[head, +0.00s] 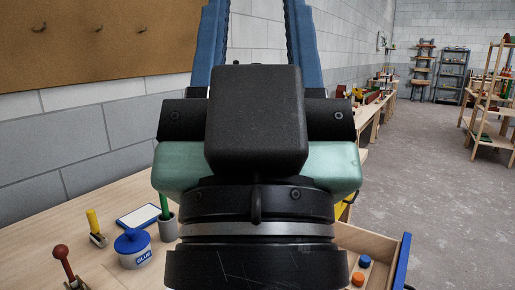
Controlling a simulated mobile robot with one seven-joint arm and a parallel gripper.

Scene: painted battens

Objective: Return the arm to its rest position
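My gripper (257,15) fills the middle of the head view, close to the camera and pointing upward in the picture. Its two blue fingers stand apart, with the grey block wall showing between them. The fingertips run out of the top of the frame. No held object shows in the visible part of the gap. The teal hand and black wrist of my arm hide the middle of the workbench (30,246) behind them.
On the bench at left are a blue-lidded pot (133,250), a green-handled tool in a grey cup (167,226), a framed white panel (138,216), a yellow-handled tool (93,222) and a red-knobbed tool (65,262). An open drawer (385,244) juts out at right. Floor (420,160) beyond is clear.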

